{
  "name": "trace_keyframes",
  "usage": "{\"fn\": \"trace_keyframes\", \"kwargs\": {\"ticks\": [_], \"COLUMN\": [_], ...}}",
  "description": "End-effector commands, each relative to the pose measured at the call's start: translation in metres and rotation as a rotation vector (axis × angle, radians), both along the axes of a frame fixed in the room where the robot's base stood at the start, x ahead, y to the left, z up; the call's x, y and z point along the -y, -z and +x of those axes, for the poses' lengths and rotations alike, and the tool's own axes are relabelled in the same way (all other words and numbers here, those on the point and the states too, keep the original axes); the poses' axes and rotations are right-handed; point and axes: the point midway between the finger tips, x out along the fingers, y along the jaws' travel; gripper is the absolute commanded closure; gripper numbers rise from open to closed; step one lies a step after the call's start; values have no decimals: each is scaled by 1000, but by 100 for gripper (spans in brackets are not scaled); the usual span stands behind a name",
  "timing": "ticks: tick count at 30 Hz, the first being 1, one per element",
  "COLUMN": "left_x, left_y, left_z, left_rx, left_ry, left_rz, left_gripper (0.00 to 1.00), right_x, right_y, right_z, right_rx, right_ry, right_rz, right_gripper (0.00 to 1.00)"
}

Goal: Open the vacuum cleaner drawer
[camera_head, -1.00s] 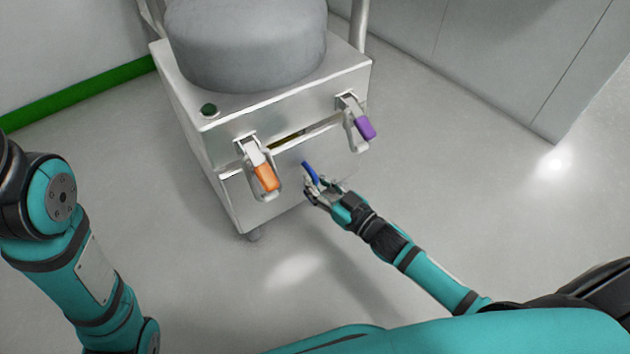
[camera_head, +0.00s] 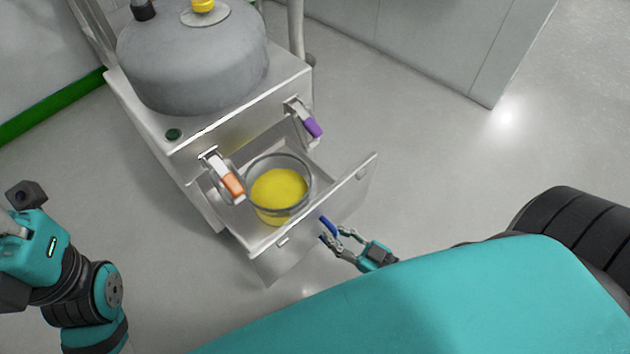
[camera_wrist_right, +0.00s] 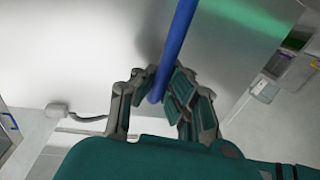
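The vacuum cleaner is a steel cabinet with a grey round drum (camera_head: 190,60) on top. Its drawer (camera_head: 350,190) stands pulled out toward me, and a clear round container (camera_head: 280,215) with yellow contents sits inside. A blue handle (camera_head: 328,226) is on the drawer front. My right gripper (camera_head: 332,234) is at this handle. In the right wrist view the fingertips (camera_wrist_right: 161,76) lie close on both sides of the blue bar (camera_wrist_right: 176,45), closed on it. My left arm shows at the left edge, with its fingers out of view.
The orange-tipped latch (camera_head: 231,185) and purple-tipped latch (camera_head: 312,127) hang on the cabinet front above the drawer. A grey wall unit (camera_head: 430,40) stands at the back right. The floor right of the drawer is clear.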

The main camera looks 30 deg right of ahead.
Motion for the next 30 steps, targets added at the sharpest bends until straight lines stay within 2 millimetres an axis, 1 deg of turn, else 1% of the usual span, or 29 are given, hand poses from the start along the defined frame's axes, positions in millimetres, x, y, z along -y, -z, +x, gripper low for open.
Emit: {"fn": "trace_keyframes", "kwargs": {"ticks": [1, 3, 9, 15, 24, 30], "left_x": [0, -1, -1, -2, -2, -2], "left_y": [-1, 1, 6, 8, 8, 8], "left_z": [0, 0, -1, -2, -2, -2], "left_rx": [-15, -26, -48, -53, -53, -53], "left_ry": [1, 1, 3, 3, 3, 3], "left_rz": [-1, -2, -4, -6, -6, -6], "left_gripper": [100, 100, 100, 100, 100, 100], "right_x": [4, 7, 12, 14, 15, 14], "right_y": [-4, -3, -2, -2, -2, -2], "right_z": [-8, -18, -36, -42, -42, -42], "right_rx": [-4, -2, 0, 3, 3, 4], "right_ry": [5, 5, 6, 6, 6, 4], "right_rz": [7, 7, 9, 9, 9, 7], "right_gripper": [100, 100, 100, 100, 100, 73]}}
